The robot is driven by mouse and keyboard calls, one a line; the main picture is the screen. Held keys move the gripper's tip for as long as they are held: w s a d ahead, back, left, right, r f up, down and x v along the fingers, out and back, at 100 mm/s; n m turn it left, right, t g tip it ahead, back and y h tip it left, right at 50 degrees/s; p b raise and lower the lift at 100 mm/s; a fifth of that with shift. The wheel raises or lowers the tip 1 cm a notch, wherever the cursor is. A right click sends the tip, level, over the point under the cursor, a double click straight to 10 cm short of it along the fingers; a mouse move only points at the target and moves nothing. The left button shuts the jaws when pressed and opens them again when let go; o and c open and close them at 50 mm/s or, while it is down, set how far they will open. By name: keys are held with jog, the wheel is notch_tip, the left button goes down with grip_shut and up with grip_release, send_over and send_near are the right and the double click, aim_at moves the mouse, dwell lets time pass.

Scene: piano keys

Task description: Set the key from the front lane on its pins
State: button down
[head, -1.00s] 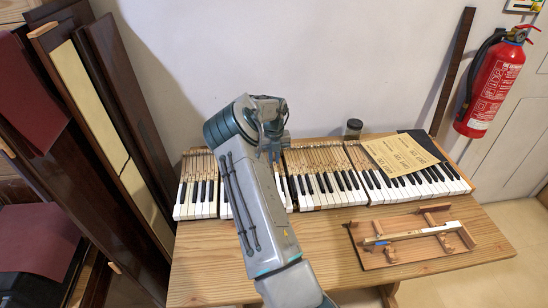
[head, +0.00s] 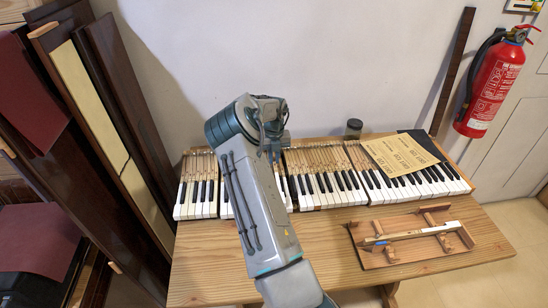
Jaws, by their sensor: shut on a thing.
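My gripper (head: 273,150) is over the keyboard, left of its middle, where the keys are interrupted. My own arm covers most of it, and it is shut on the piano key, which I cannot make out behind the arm. Whether that key touches the pins is hidden. The keyboard frame (head: 318,158) runs along the back of the wooden bench, with white and black keys in place on both sides of my arm. A wooden tray (head: 375,257) lies at the right front of the bench. One long wooden key (head: 410,234) with a pale end rests across its supports.
Yellow paper sheets (head: 398,155) and a dark folder (head: 424,145) lie over the right keys. A small dark jar (head: 354,128) stands behind the keyboard. A red extinguisher (head: 492,85) hangs on the wall. Dark panels (head: 118,90) lean at left. The bench's front left (head: 205,270) is clear.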

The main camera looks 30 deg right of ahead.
jog(key=shift+f+b, duration=0.35)
jog(key=shift+f, duration=0.3)
jog(key=c, duration=1.8)
grip_release()
jog(key=shift+r, duration=0.1)
jog(key=shift+r+p, duration=0.7)
jog(key=shift+r, duration=0.35)
jog(key=o, duration=0.5)
jog(key=shift+o, duration=0.2)
